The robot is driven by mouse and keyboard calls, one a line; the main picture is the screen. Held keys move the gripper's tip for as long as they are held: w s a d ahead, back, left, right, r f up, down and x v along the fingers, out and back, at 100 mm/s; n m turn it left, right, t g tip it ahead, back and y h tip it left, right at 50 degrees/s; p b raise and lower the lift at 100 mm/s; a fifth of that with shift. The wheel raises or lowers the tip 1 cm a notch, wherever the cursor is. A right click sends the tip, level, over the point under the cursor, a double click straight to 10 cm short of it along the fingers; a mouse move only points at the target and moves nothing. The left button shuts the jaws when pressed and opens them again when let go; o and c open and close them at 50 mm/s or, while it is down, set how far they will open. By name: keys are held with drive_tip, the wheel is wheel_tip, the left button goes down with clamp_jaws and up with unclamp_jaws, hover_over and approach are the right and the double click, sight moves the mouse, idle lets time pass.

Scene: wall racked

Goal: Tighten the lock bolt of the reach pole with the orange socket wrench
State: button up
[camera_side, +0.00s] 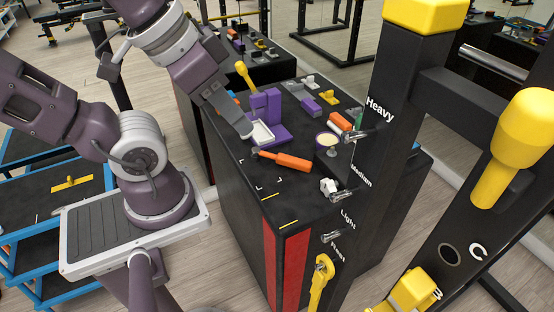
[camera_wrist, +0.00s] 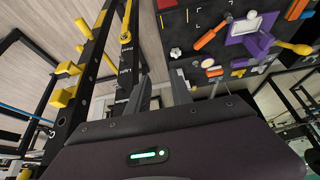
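The orange-handled wrench (camera_side: 287,160) lies on the black worktop, its metal head toward the left. It also shows in the wrist view (camera_wrist: 208,38). A purple fixture (camera_side: 266,106) stands behind it with a white tray at its front, and a yellow-handled tool (camera_side: 243,74) rises at its back. In the wrist view that yellow handle (camera_wrist: 296,47) points right from the purple part. I cannot tell for sure which part is the reach pole, and no lock bolt can be made out. My gripper (camera_wrist: 161,78) is open and empty, fingers apart; in the side view it appears near the white tray.
A black rack post (camera_side: 388,110), marked Heavy, Medium and Light, stands at the right with metal pegs. A yellow tool (camera_side: 320,280) hangs low on it. A round cup (camera_side: 327,142) and several small parts crowd the worktop's right and rear. The front left corner is clear.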

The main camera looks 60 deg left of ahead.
drive_tip(key=w+a+f+g+y, duration=0.35)
drive_tip(key=w+a+f, duration=0.2)
drive_tip(key=w, duration=0.25)
drive_tip(key=m+g+y, duration=0.3)
drive_tip(key=g+y, duration=0.1)
drive_tip(key=y, duration=0.2)
approach(268, 154)
drive_tip(key=s+d+r, duration=0.3)
drive_tip(key=d+r, duration=0.1)
drive_tip(key=r, duration=0.5)
drive_tip(key=a+f+m, duration=0.1)
drive_tip(key=f, duration=0.3)
drive_tip(key=a+f+m+y, duration=0.1)
drive_tip(key=a+f, duration=0.1)
drive_tip(key=f, duration=0.1)
drive_tip(key=w+a+f+m+t+y, duration=0.1)
drive_tip(key=f, duration=0.3)
drive_tip(key=shift+a+f+y, duration=0.25)
drive_tip(key=shift+a+f, duration=0.1)
drive_tip(key=x, duration=0.6)
drive_tip(key=shift+w+a+f, duration=0.2)
drive_tip(key=shift+w+f, duration=0.05)
drive_tip(key=shift+w, duration=0.1)
drive_tip(key=shift+a+f, duration=0.15)
drive_tip(key=shift+a, duration=0.15)
clamp_jaws()
